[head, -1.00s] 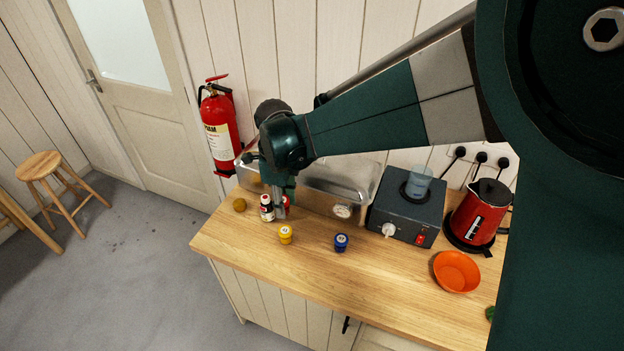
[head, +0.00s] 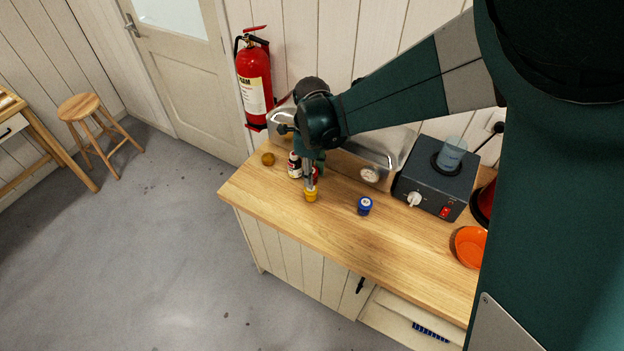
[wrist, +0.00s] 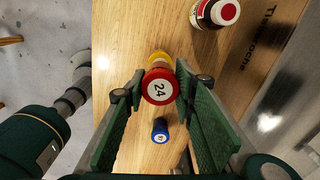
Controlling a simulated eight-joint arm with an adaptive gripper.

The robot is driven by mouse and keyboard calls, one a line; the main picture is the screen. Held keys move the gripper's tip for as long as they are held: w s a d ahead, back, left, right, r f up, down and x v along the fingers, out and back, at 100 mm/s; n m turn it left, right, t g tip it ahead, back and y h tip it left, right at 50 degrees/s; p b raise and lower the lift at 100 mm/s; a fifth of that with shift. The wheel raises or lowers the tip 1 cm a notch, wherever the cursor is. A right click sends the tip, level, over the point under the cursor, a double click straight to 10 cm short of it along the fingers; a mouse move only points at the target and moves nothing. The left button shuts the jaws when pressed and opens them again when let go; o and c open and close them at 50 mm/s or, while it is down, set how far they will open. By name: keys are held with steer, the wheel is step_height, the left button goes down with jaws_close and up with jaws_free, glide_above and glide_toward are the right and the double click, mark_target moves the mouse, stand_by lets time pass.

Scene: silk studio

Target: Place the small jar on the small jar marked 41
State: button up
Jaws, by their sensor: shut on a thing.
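My gripper (wrist: 160,88) is shut on a small red jar (wrist: 158,87) whose white lid reads 24. A small yellow jar (wrist: 157,58) shows partly behind the red one in the wrist view; its lid is hidden there. I cannot tell whether the two jars touch. A small blue jar (head: 364,205) with a pale lid stands upright to the right, also in the wrist view (wrist: 160,131). Both standing jars' numbers are too small or hidden to read.
A dark bottle with a white label (head: 294,166) stands close left of my gripper. A brown round thing (head: 268,159) lies farther left. The wooden counter's front (head: 330,235) is clear.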

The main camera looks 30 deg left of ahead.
steer(key=shift+f, duration=1.6)
steer(key=shift+f, duration=0.2)
steer(key=o, duration=0.9)
steer(key=shift+r, duration=0.3)
steer(key=shift+r, duration=5.95)
steer(key=shift+w+d, duration=0.1)
